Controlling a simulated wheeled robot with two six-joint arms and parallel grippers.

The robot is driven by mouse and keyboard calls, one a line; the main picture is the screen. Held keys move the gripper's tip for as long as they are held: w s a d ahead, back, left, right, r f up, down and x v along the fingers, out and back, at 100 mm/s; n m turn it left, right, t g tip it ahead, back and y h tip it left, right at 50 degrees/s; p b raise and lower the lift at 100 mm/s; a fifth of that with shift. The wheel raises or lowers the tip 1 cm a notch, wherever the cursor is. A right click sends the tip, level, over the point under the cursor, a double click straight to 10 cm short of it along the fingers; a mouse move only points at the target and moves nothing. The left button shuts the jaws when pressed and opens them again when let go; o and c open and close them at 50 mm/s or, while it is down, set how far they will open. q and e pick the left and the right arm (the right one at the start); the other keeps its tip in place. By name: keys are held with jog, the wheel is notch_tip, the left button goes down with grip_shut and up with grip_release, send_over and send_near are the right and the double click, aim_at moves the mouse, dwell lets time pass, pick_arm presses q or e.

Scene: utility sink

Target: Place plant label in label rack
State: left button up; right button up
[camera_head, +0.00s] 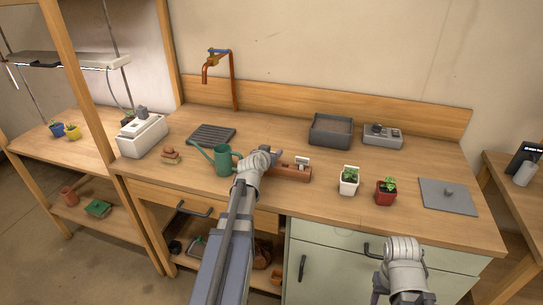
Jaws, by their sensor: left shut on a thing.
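The label rack (292,173) is a low reddish-brown wooden block on the bench, right of the green watering can. A small white plant label (302,161) shows upright at the rack's top; I cannot tell whether it rests in a slot. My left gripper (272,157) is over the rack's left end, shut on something. Its fingertips and what they hold are mostly hidden by the wrist. My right gripper (380,287) is low in front of the green cabinet, away from the rack, and its jaws do not show clearly.
The green watering can (223,160) stands close left of my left wrist. A white pot (348,181) and a red pot (386,191) with plants stand to the right. A grey tray (330,130) is behind.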

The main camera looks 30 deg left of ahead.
jog(key=shift+f, duration=0.1)
pick_arm(q)
jog(key=o, duration=0.8)
jog(key=shift+f, duration=0.15)
jog(key=o, duration=0.5)
